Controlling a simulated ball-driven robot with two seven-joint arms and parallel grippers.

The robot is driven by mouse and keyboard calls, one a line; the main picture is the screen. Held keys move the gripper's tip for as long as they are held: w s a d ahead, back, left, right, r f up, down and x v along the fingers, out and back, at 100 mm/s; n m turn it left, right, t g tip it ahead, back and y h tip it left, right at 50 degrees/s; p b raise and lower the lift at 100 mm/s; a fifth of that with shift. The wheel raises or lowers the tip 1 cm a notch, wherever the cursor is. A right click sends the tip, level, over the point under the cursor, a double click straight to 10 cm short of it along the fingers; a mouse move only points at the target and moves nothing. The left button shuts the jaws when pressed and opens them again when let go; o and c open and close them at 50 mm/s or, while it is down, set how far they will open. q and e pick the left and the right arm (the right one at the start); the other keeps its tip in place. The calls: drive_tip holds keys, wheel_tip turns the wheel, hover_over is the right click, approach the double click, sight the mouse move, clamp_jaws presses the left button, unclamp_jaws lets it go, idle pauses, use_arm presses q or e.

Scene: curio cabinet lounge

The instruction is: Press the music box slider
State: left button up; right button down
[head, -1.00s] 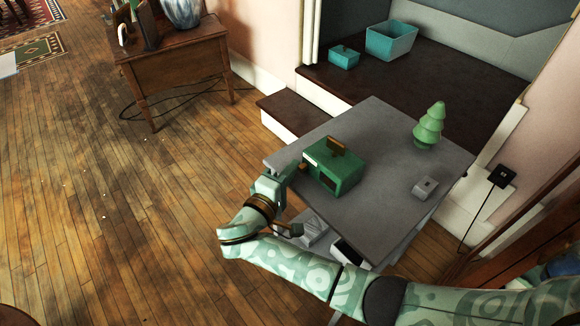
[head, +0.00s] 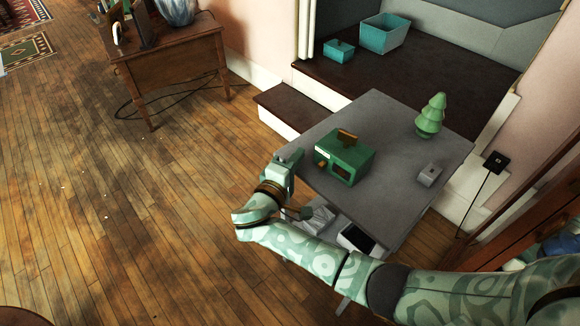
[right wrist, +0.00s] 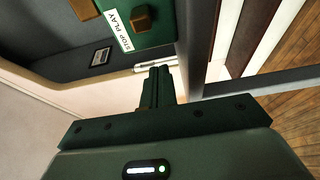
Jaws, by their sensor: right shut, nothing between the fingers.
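The green music box (head: 345,160) stands on the grey table, with a brown piece on top. Its small wooden slider (head: 322,163) is on the front-left face. In the right wrist view the slider (right wrist: 140,17) is a brown block beside a white "STOP PLAY" label (right wrist: 118,30); I cannot tell which end it is at. My right gripper (head: 287,160) is at the table's left edge, left of the box and apart from it. In the right wrist view its fingers (right wrist: 160,72) are shut and empty, with a gap to the slider. My left gripper is out of view.
The grey table (head: 390,190) also bears a green tree figure (head: 431,117) and a small grey block (head: 429,174). A dark raised platform behind holds a teal bin (head: 388,35) and a teal box (head: 339,50).

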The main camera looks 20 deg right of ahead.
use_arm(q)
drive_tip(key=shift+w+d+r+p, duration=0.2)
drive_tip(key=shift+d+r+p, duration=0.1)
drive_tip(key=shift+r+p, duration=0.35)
use_arm(e)
drive_tip(key=v, duration=1)
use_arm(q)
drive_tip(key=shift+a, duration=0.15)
use_arm(e)
drive_tip(key=shift+s+d+f, duration=0.1)
drive_tip(key=shift+s+d, duration=0.05)
drive_tip(key=shift+d, duration=0.05)
